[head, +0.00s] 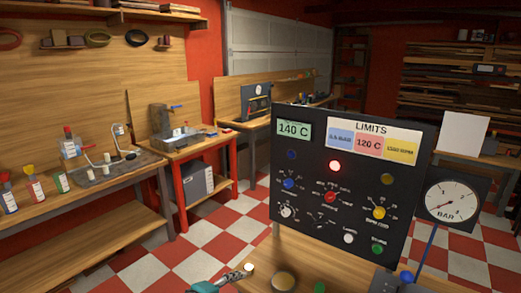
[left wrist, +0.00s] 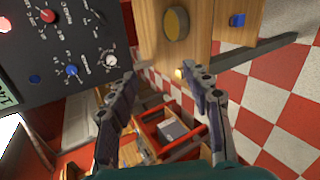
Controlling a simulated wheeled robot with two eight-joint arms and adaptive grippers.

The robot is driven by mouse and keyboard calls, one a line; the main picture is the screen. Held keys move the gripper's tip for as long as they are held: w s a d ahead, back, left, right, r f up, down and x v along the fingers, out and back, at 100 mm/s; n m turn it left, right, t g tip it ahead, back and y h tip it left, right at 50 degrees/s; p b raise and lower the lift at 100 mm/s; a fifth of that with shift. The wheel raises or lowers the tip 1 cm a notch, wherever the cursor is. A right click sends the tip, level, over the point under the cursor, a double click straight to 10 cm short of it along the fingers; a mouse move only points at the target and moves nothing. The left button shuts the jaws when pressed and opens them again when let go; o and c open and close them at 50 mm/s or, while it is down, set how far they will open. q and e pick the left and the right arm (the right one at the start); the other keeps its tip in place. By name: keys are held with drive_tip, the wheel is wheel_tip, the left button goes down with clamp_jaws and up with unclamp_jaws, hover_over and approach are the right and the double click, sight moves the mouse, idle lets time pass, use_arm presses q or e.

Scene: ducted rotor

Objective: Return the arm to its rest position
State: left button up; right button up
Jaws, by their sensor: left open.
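My left gripper (head: 238,275) shows at the bottom of the head view, low in front of the control panel, with its teal body at the bottom edge. In the left wrist view, its two dark fingers (left wrist: 160,75) stand wide apart with nothing held between them. The black control panel (head: 345,175) stands upright on a wooden bench; part of it shows at the upper left of the left wrist view (left wrist: 80,50). Its display (head: 294,130) reads 140 C and a red lamp (head: 334,166) glows. My right gripper is not seen.
A pressure gauge (head: 452,200) stands right of the panel, with a blue lever (head: 428,245) before it. A brass disc (head: 283,283) is on the bench near my gripper. A red-legged workbench (head: 182,190) stands behind, left. Checkered floor between is open.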

use_arm(q)
drive_tip(key=s+a+f+m+g+y, duration=0.1)
drive_tip(key=s+a+m+y, duration=0.2)
drive_tip(key=s+a+m, duration=0.2)
drive_tip(key=s+a+f+m+g+y, duration=0.1)
drive_tip(key=s+a+m+y, duration=0.3)
drive_tip(key=s, duration=0.8)
drive_tip(key=a+f+m, duration=0.1)
drive_tip(key=a+m, duration=0.1)
drive_tip(key=m, duration=0.1)
drive_tip(key=shift+s+f+g, duration=0.3)
drive_tip(key=shift+g, duration=0.1)
idle(1.4)
